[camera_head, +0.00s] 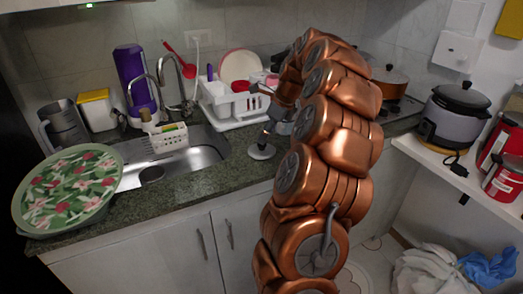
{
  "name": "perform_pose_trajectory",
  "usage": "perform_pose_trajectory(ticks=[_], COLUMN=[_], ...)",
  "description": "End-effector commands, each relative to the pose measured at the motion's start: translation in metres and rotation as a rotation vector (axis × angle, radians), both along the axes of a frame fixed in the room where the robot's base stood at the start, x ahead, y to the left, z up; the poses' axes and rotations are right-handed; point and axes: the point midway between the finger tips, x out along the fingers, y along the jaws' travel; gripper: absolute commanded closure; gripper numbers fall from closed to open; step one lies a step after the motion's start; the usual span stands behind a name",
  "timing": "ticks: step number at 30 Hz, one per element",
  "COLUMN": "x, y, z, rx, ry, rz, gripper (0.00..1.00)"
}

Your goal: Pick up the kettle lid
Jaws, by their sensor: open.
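A small round silver lid (262,151), which looks like the kettle lid, lies flat on the dark green granite counter, right of the sink. Something dark stands up from its middle, probably its knob. My gripper (270,128) is open, just above the lid and slightly to its right. The fingers are small and partly blend with the knob, so I cannot tell whether they touch it. My copper arm hides the counter to the right of the lid.
The sink (185,160) is left of the lid. A white dish rack (232,105) with plates stands behind it. A patterned round tray (68,190) and a metal jug (65,125) are at the far left. A cooker (455,115) and red tins (500,150) stand on the right shelf.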

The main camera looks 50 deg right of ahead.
Motion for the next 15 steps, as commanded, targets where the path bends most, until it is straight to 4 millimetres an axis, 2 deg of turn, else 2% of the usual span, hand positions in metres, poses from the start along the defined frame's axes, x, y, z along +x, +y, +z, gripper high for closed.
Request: perform_pose_trajectory(ticks=[10,15], x=[0.017,0.019], y=[0.002,0.003], z=[-0.036,-0.045], rx=[0.0,0.0], ry=[-0.001,0.0], rz=[0.0,0.001], gripper=[0.39,0.39])
